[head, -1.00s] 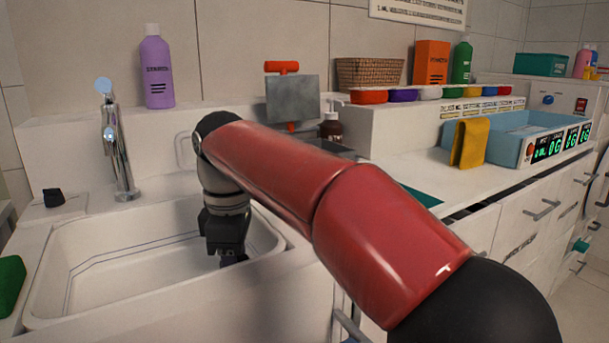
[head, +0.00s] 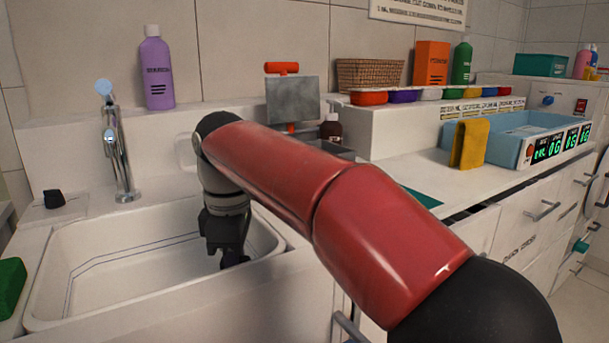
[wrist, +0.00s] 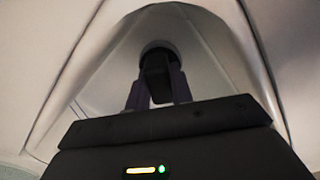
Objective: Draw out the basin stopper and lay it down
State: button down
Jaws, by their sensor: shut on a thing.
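The white basin (head: 130,262) is at the left in the head view. My gripper (head: 234,261) reaches down into its right side, with the fingertips low near the basin floor. In the wrist view my gripper (wrist: 157,92) has its two fingers shut on a dark upright piece, the basin stopper (wrist: 156,72). A round dark shape shows around and behind its far end; I cannot tell whether that is the stopper's disc or the drain opening. In the head view my gripper hides the stopper.
A chrome tap (head: 118,150) stands behind the basin. A small black object (head: 54,198) sits on a flat pad on the left ledge, and a green block (head: 10,285) lies at the front left. A purple bottle (head: 157,72) stands behind. The basin's left side is empty.

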jog(key=shift+r+p, duration=1.15)
jog(key=shift+p, duration=0.25)
dwell(1.0)
jog(key=shift+r+p, duration=0.85)
jog(key=shift+r, duration=1.1)
jog(key=shift+r, duration=0.15)
